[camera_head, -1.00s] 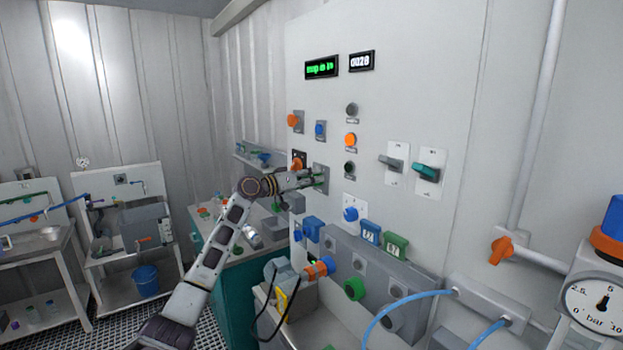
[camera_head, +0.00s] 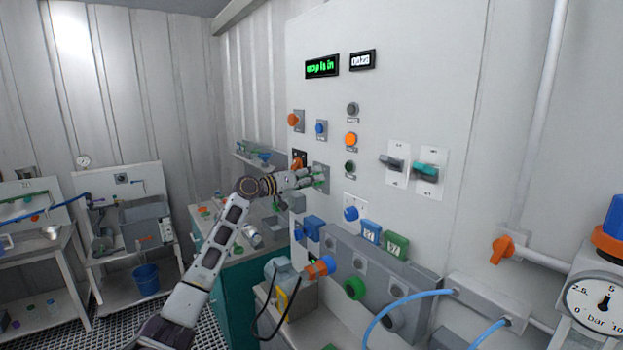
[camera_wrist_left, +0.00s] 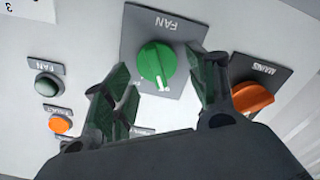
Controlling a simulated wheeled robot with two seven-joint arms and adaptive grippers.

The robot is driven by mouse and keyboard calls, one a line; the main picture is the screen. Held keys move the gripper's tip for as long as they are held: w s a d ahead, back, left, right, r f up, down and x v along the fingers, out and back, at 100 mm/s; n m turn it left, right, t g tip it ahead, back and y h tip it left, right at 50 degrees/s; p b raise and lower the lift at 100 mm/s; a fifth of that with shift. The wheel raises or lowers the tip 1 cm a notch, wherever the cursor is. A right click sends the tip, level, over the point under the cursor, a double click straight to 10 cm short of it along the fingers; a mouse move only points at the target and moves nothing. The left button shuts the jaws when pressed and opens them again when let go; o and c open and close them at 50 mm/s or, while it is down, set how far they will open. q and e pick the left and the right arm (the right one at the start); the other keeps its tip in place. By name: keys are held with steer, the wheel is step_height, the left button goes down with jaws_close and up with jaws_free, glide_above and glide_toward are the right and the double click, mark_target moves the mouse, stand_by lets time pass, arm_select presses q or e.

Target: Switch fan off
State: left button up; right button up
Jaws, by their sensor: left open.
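The green fan knob (camera_wrist_left: 156,64) sits on a grey plate labelled FAN (camera_wrist_left: 165,24) in the left wrist view, which shows the panel upside down. In the head view the same grey plate (camera_head: 322,176) is on the white panel, with its knob mostly hidden by my gripper. My left gripper (camera_head: 312,178) is at the panel in front of this plate. In the left wrist view its green-padded fingers (camera_wrist_left: 164,88) are open, one on each side of the knob. I cannot tell whether they touch it. My right gripper is not in view.
The orange MAINS knob (camera_wrist_left: 252,98) is close beside one finger. A dark green FAN button or lamp (camera_wrist_left: 47,84) and an orange one (camera_wrist_left: 61,122) are on the other side. Teal and grey levers (camera_head: 426,170) sit further right on the panel.

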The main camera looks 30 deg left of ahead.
arm_select(q)
steer(key=v, duration=1.1)
steer(key=shift+s, duration=0.25)
stand_by(0.8)
